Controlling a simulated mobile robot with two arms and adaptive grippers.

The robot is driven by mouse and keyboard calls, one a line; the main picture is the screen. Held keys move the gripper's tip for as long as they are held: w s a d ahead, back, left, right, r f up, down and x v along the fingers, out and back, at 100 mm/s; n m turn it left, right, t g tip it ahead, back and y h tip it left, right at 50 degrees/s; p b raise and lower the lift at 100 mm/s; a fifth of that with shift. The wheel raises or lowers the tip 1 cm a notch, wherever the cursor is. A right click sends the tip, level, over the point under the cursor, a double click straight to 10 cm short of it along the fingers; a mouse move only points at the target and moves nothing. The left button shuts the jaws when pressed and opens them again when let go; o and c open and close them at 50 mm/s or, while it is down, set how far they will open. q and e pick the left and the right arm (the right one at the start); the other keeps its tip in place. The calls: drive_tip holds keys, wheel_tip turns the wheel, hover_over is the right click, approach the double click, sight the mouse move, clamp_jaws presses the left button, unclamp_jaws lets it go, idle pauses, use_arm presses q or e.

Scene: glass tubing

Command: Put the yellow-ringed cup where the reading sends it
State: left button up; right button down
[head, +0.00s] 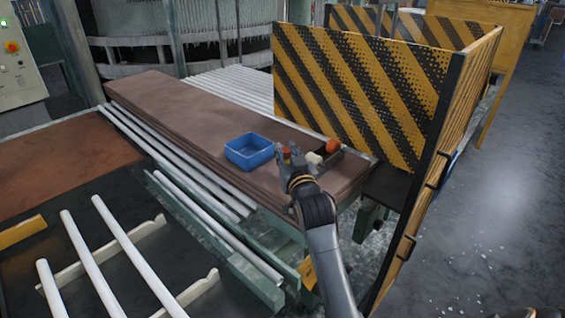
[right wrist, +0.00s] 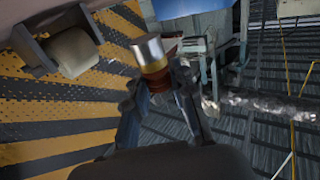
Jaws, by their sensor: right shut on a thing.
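The yellow-ringed cup (right wrist: 150,54) shows in the right wrist view as a short cylinder with a silvery part, a yellow band and a red-brown part. My right gripper (right wrist: 164,84) is shut on its red-brown part. In the head view my right gripper (head: 287,152) is over the brown table's near edge, between a blue tray (head: 240,158) and a dark tray (head: 325,172). There the cup is small and mostly hidden by the fingers. I cannot make out a reading. My left gripper is out of view.
An orange round thing (head: 332,146) and a pale thing (head: 314,158) are at the dark tray. A striped yellow-black barrier (head: 350,90) stands behind and right. The brown table (head: 175,105) is clear left of the blue tray. White tubes (head: 90,250) lie on racks at left.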

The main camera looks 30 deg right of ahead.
drive_tip(key=shift+w+a+f, duration=0.1)
drive_tip(key=shift+a+f, duration=0.1)
drive_tip(key=shift+f, duration=0.1)
drive_tip(key=f, duration=0.1)
drive_tip(key=f+p, duration=0.1)
drive_tip(key=f, duration=0.1)
drive_tip(key=shift+w+a+f, duration=0.1)
drive_tip(key=shift+w+a, duration=0.1)
drive_tip(key=shift+a, duration=0.1)
drive_tip(key=shift+s+d+f, duration=0.1)
drive_tip(key=shift+f, duration=0.35)
drive_tip(key=c, duration=1.3)
unclamp_jaws()
drive_tip(key=shift+r, duration=0.1)
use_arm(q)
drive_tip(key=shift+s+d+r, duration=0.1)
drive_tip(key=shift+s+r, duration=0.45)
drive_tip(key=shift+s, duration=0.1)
use_arm(e)
drive_tip(key=shift+o, duration=0.8)
drive_tip(key=shift+r, duration=0.1)
